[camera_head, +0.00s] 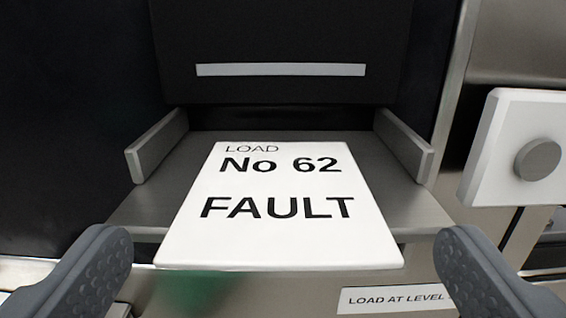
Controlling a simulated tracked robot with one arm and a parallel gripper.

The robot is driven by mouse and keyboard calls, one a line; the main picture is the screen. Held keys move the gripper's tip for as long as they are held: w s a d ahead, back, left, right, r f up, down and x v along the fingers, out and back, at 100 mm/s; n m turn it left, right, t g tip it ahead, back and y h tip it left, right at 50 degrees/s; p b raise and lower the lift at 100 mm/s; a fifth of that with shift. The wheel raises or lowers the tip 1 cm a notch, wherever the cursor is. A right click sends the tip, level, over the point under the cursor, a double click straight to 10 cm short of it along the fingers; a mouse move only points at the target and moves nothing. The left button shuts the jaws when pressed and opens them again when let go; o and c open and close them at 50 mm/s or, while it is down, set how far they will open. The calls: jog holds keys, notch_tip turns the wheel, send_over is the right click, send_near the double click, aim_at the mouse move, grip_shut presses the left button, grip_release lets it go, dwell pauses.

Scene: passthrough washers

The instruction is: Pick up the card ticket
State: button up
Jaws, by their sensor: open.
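The card ticket (280,235) is a white card printed "LOAD No 62 FAULT". It lies flat on a grey metal shelf (420,208), and its near edge sticks out past the shelf's front edge. My gripper (285,262) is open, with one dark grey padded finger at the lower left and the other at the lower right. The card's near end shows between the fingers, with a gap on both sides. No contact between fingers and card is visible.
Low metal side walls flank the shelf at left (158,146) and right (405,146). Behind is a dark panel (280,35) with a pale strip (280,69). A white plate with a grey knob (537,159) stands at right. A "LOAD AT LEVEL" label (395,299) is below the shelf.

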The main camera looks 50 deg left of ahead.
jog(key=c, duration=1)
jog(key=shift+c, duration=0.2)
